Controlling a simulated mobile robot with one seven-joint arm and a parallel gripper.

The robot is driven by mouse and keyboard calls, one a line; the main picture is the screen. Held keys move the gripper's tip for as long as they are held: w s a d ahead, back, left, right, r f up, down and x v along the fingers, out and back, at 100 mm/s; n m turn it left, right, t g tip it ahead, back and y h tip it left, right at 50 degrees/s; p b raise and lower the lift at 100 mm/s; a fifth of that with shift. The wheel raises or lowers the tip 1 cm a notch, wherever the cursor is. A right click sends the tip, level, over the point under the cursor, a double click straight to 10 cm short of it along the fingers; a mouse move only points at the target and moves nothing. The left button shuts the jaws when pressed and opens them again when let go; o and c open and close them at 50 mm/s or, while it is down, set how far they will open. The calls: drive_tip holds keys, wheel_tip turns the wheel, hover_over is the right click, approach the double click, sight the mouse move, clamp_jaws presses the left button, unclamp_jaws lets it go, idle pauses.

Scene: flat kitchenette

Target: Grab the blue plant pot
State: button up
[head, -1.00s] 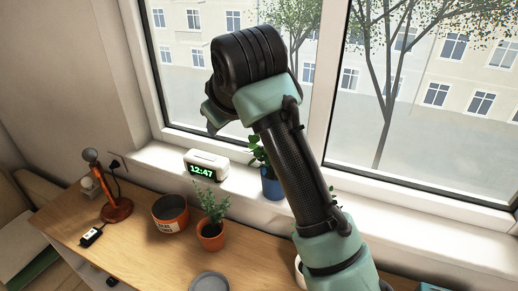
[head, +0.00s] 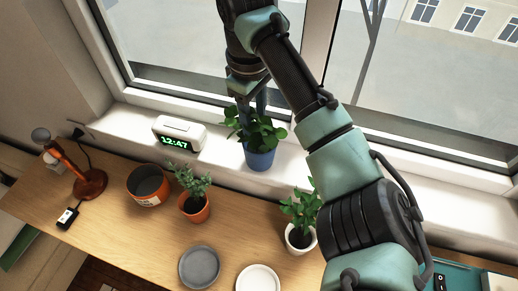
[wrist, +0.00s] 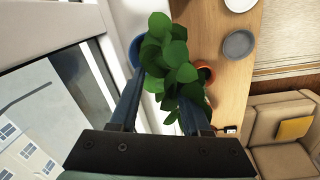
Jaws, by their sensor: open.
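The blue plant pot (head: 260,158) stands upright on the white window sill, with a leafy green plant (head: 262,134) in it. In the wrist view only a strip of the blue pot (wrist: 134,48) shows at the left of the leaves. My gripper (head: 253,108) is open above the pot, pointing down, with its fingers at the leaves. In the wrist view the leaves (wrist: 170,55) lie between and in front of the two fingers of my gripper (wrist: 162,100) and hide part of the pot. The fingers hold nothing.
A white clock (head: 179,133) stands left of the pot on the sill, with the window behind. On the desk below are an orange pot plant (head: 195,208), an orange tin (head: 148,186), a white pot plant (head: 299,238), a grey plate (head: 199,267) and a lamp (head: 88,183).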

sight(255, 138)
drive_tip(key=shift+s+f+p, duration=0.15)
drive_tip(key=shift+f+p, duration=0.5)
drive_tip(key=shift+f, duration=0.85)
drive_tip(key=shift+s+f+p, duration=0.1)
drive_tip(key=shift+f+p, duration=0.55)
drive_tip(key=shift+f, duration=0.85)
clamp_jaws()
drive_tip(key=shift+r, duration=0.1)
